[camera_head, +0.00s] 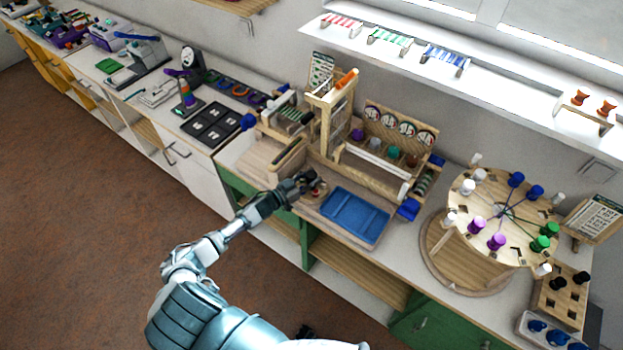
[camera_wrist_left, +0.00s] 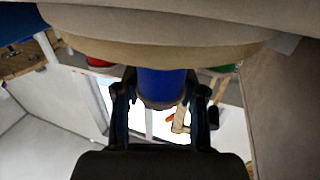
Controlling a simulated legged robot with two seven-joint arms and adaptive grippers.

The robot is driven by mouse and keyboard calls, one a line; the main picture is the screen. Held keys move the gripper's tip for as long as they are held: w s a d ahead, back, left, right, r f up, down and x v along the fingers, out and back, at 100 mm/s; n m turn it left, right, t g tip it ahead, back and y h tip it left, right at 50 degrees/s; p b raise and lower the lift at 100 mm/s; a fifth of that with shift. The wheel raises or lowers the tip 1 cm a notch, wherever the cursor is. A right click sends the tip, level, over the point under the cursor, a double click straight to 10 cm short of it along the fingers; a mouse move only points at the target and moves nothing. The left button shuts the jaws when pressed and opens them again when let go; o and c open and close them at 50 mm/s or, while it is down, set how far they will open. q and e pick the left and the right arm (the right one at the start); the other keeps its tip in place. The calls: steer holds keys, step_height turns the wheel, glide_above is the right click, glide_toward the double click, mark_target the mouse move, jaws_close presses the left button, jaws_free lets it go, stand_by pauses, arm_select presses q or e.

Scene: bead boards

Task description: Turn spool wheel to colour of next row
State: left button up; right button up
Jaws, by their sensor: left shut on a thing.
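My left gripper (camera_head: 308,184) is at the counter's front edge, just left of the blue tray (camera_head: 355,214). In the left wrist view its two dark fingers are shut on a blue cylinder (camera_wrist_left: 161,86), with one finger on each side. A round-edged wooden piece (camera_wrist_left: 160,50) lies right above the cylinder in that view, with red (camera_wrist_left: 99,62) and green (camera_wrist_left: 218,68) pieces beside it. In the head view the gripper hides most of what it holds. A large round wooden board (camera_head: 484,206) with coloured spools stands well to the right, apart from the gripper. My right gripper is not in view.
A wooden loom-like frame (camera_head: 333,120) and a rack with coloured pieces (camera_head: 394,152) stand behind the gripper. A printed card (camera_head: 596,217) stands at the far right. A white shelf (camera_head: 480,83) runs above the counter. The floor (camera_head: 90,220) in front is clear.

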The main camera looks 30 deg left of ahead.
arm_select(q)
steer(key=o, duration=1.2)
steer(key=shift+c, duration=0.2)
steer(key=shift+a, duration=0.1)
steer(key=v, duration=1.2)
steer(key=shift+a+f, duration=0.1)
steer(key=shift+f, duration=0.05)
